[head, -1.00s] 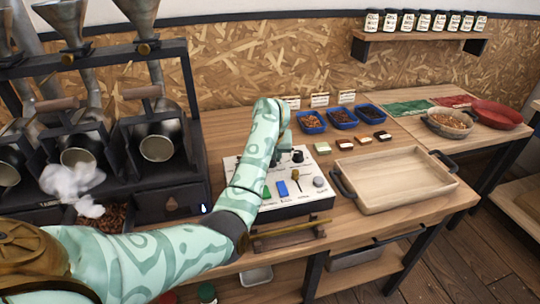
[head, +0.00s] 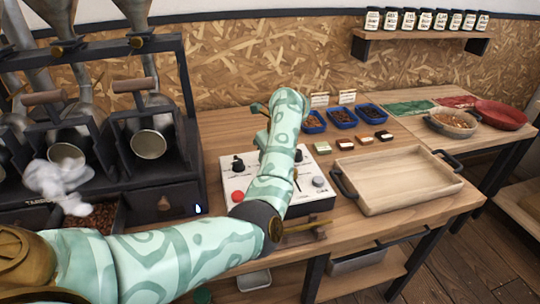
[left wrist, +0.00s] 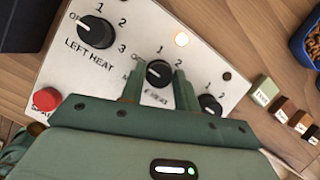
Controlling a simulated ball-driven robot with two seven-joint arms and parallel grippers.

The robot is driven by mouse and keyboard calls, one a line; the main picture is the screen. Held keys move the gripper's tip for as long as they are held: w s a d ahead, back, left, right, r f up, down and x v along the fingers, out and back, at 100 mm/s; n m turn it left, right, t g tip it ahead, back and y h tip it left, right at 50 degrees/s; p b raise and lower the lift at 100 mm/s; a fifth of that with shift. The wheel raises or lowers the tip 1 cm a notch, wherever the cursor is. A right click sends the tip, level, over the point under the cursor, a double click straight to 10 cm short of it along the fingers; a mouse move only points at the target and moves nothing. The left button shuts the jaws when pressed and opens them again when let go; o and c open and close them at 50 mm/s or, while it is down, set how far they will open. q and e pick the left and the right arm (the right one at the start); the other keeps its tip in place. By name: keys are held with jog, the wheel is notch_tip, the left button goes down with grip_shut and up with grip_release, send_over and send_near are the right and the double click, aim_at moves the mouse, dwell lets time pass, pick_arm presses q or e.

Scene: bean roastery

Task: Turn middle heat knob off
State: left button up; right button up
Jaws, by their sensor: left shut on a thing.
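The control panel (head: 215,196) is a pale box on the bench with black knobs. In the left wrist view, the middle heat knob (left wrist: 158,72) sits between the two green fingers of my left gripper (left wrist: 159,86), which is shut on it. Its pale mark seems to point up-left, towards its partly covered OFF label. The left heat knob (left wrist: 97,32) points to OFF, and the right knob (left wrist: 210,104) is partly hidden by a finger. In the head view my arm hides the middle knob. My right gripper is not in view.
A red button (left wrist: 46,99) sits at the panel's left. The roaster (head: 150,145) stands left of the panel, a wooden tray (head: 395,180) to its right. Blue bowls (head: 342,117) and small sample blocks (head: 345,144) lie behind the tray.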

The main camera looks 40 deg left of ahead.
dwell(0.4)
pick_arm(q)
jog(key=o, duration=1)
jog(key=shift+c, duration=0.2)
jog(key=p+v, duration=0.6)
jog(key=v, duration=1)
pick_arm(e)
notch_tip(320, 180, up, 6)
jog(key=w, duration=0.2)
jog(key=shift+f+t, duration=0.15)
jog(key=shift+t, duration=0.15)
